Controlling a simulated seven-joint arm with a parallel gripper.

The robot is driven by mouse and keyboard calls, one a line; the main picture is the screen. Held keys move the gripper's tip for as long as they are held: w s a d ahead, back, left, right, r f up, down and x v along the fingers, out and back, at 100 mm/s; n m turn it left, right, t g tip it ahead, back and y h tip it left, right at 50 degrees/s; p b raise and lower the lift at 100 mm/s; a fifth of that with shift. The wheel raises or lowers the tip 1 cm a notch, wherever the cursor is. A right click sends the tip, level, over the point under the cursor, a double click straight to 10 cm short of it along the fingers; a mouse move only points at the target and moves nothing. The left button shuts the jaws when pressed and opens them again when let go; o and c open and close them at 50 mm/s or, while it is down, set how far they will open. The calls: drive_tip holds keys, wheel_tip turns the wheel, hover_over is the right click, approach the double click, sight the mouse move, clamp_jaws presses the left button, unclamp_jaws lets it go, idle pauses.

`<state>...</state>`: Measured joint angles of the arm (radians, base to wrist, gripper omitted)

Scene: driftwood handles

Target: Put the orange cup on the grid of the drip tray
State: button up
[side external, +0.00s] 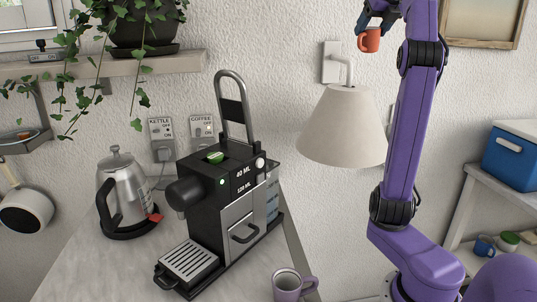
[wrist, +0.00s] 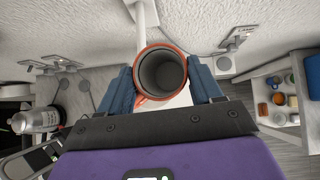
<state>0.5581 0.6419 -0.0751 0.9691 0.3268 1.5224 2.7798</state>
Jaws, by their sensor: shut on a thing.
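My gripper (side external: 374,22) is shut on the orange cup (side external: 370,40), high up near the wall and above the lamp. In the wrist view the cup (wrist: 164,74) sits between the blue fingers of my gripper (wrist: 164,88), and its dark grey inside faces the camera. The drip tray (side external: 188,262) has a light slatted grid and sits at the front foot of the black and silver coffee machine (side external: 232,190). The grid looks bare. The cup is far above and to the right of it.
A white lamp (side external: 345,125) on the wall stands between the cup and the coffee machine. A steel kettle (side external: 118,190) is left of the machine, and a purple mug (side external: 288,284) is at the counter's front right. A plant shelf (side external: 130,66) hangs upper left.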

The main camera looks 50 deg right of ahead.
drive_tip(key=s+d+m+g+h, duration=0.1)
drive_tip(key=s+d+m, duration=0.1)
drive_tip(key=s+d, duration=0.3)
drive_tip(key=s+f+m+g+h, duration=0.1)
drive_tip(key=s+f+m+g, duration=0.1)
drive_tip(key=s+f, duration=0.6)
drive_tip(key=s+d+f+m+g, duration=0.1)
drive_tip(key=s+f+m+g, duration=0.1)
drive_tip(key=s+f, duration=0.7)
wheel_tip(320, 180, down, 7)
drive_tip(key=shift+d+f+m+h, duration=0.1)
drive_tip(key=shift+d+m+h, duration=0.25)
drive_tip(key=shift+m, duration=0.45)
drive_tip(key=shift+w, duration=0.1)
